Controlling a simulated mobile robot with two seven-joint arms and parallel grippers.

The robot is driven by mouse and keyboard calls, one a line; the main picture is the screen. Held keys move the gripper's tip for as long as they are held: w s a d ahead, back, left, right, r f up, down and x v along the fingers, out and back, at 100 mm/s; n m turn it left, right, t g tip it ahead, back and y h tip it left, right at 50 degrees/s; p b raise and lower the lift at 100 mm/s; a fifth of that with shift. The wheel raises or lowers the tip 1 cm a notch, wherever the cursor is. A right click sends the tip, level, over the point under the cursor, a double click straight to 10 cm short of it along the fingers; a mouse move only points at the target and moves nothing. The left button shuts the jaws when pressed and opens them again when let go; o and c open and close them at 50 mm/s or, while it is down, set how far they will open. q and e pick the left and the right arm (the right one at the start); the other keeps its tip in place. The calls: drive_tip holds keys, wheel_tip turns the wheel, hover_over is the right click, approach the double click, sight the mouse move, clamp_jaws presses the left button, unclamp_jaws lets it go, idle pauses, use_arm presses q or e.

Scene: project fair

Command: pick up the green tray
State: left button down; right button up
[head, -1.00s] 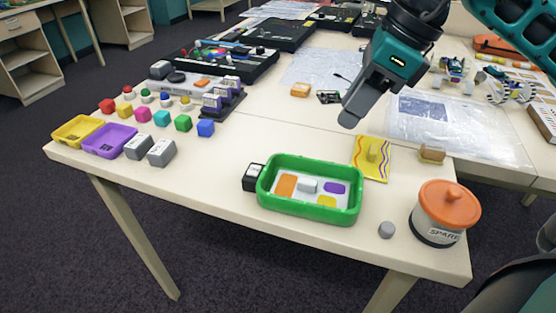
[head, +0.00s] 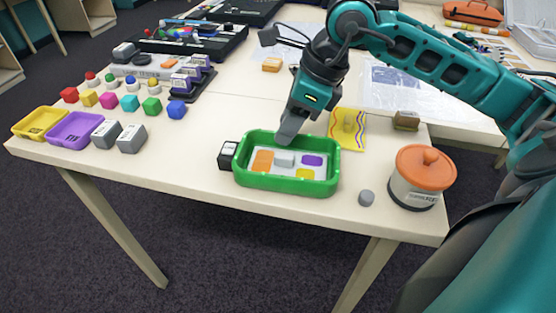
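The green tray (head: 334,176) sits on the cream table near its front edge. In it lies a pale sheet with orange, purple and yellow patches and a small light grey block (head: 284,158). My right gripper (head: 285,137) points down at the tray's far rim, left of its middle. Its grey fingertip overlaps that rim in the picture; I cannot tell whether it touches. Only one finger shows clearly, so its opening cannot be judged. My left gripper is not in view.
A dark block (head: 228,155) stands close against the tray's left side. A jar with an orange lid (head: 424,168) and a grey knob (head: 366,198) are at right. A yellow patterned card (head: 347,129) lies behind. A purple tray (head: 75,129) and grey blocks are far left.

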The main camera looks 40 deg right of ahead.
drive_tip(key=shift+w+a+f, duration=0.15)
drive_tip(key=shift+f, duration=0.4)
clamp_jaws()
drive_tip(key=shift+r, duration=0.1)
